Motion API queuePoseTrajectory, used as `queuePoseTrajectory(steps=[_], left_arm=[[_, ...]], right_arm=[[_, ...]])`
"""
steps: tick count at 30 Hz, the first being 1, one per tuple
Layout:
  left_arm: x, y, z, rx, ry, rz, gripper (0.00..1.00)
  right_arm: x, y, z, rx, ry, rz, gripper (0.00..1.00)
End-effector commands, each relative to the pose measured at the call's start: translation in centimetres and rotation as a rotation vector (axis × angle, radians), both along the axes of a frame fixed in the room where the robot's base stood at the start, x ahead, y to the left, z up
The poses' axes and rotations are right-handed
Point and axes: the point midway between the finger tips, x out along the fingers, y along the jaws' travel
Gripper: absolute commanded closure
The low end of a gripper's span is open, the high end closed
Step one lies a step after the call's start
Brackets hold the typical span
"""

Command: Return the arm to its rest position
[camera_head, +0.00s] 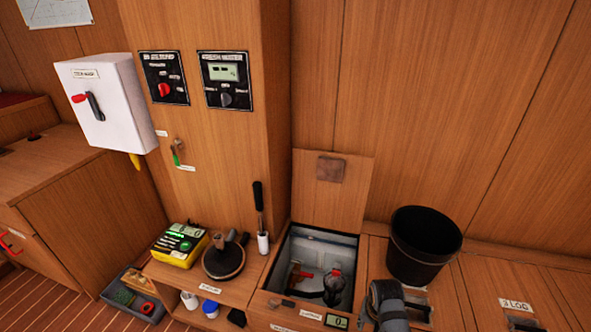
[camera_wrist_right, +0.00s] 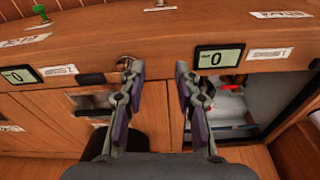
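My right gripper (camera_wrist_right: 159,72) shows in the right wrist view with its two fingers apart and nothing between them. It faces the wooden front of the bench, near a small display reading 0 (camera_wrist_right: 217,58). A grey and black part of my right arm (camera_head: 388,304) shows at the bottom of the head view, right of the open locker. The right fingers cannot be made out there. My left gripper is in neither view.
The open locker (camera_head: 289,245) has its lid (camera_head: 332,197) raised and holds a red fitting and a dark object. A black bucket (camera_head: 423,245) stands on the bench right of it.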

Motion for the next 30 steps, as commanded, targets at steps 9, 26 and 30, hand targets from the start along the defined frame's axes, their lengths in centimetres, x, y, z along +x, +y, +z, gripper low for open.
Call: queuePoseTrajectory(steps=[9,26,30], left_arm=[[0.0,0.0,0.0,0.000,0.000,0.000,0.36],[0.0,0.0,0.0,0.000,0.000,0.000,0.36],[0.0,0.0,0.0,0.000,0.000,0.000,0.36]], right_arm=[[-6.7,-2.8,3.7,-0.068,-0.084,0.193,0.68],[-13.4,-3.1,8.5,-0.134,-0.159,0.466,0.68],[-13.0,-3.3,5.0,-0.122,-0.138,0.460,0.68]])
